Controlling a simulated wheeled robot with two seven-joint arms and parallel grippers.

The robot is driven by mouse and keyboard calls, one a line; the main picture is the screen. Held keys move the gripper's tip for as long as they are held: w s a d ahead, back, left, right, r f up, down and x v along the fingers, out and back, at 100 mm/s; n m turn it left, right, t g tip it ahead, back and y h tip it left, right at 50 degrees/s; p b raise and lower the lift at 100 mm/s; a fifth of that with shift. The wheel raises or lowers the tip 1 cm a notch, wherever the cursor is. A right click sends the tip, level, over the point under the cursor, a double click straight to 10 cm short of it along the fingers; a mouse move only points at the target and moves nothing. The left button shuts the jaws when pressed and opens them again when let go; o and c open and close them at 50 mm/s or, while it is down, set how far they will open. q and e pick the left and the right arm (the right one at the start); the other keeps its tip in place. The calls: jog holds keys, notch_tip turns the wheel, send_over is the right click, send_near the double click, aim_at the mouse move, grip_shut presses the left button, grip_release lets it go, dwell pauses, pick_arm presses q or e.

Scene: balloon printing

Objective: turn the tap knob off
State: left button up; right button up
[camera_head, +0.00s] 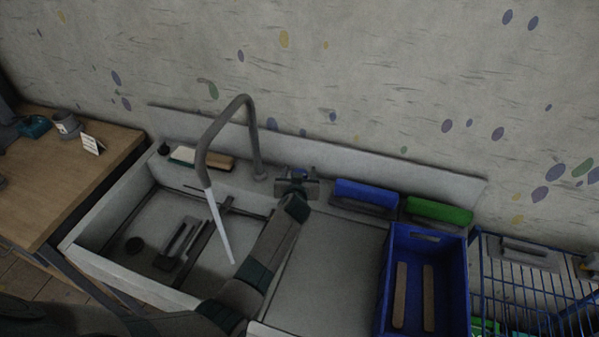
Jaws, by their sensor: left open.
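The curved grey tap (202,152) stands at the back of the sink (105,268), and a pale stream of water (220,228) runs from its spout into the basin. My left arm reaches up from the bottom of the view to the back ledge. My left gripper (297,180) is open, just right of the tap's base. My right gripper is not in view.
A blue block (365,193) and a green block (438,210) sit on the ledge to the right. A blue crate (383,290) and a wire rack (540,285) stand at right. A wooden table (50,190) is at left. The wall is close behind.

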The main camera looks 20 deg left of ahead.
pick_arm(q)
jog(key=shift+c, duration=0.4)
jog(key=c, duration=1)
